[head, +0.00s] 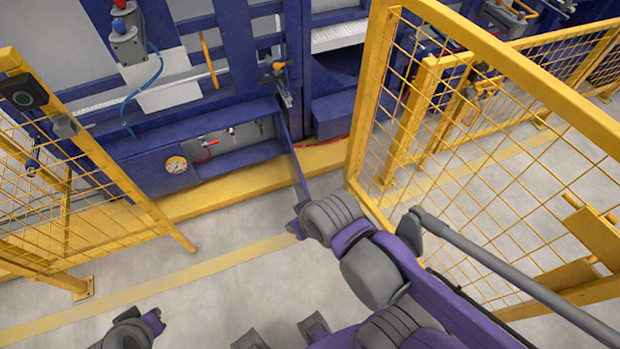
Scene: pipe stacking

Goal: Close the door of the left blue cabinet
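The left blue cabinet (128,148) stands low behind a yellow floor beam, with its compartment open to view. Its narrow blue door (297,172) is swung open and sticks out towards me from the compartment's right side. My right gripper (297,224) is at the door's near, free end, touching or very close to it. The grey wrist hides most of that gripper, so its fingers cannot be made out. Part of my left arm's end (150,322) shows at the bottom left, well away from the door. Its fingers cannot be made out either.
A pressure gauge (176,165) and a red-handled valve (208,145) sit at the cabinet. A yellow mesh fence (355,110) stands close to my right arm. Another mesh panel (112,172) stands at the left. The grey floor (215,285) between them is clear.

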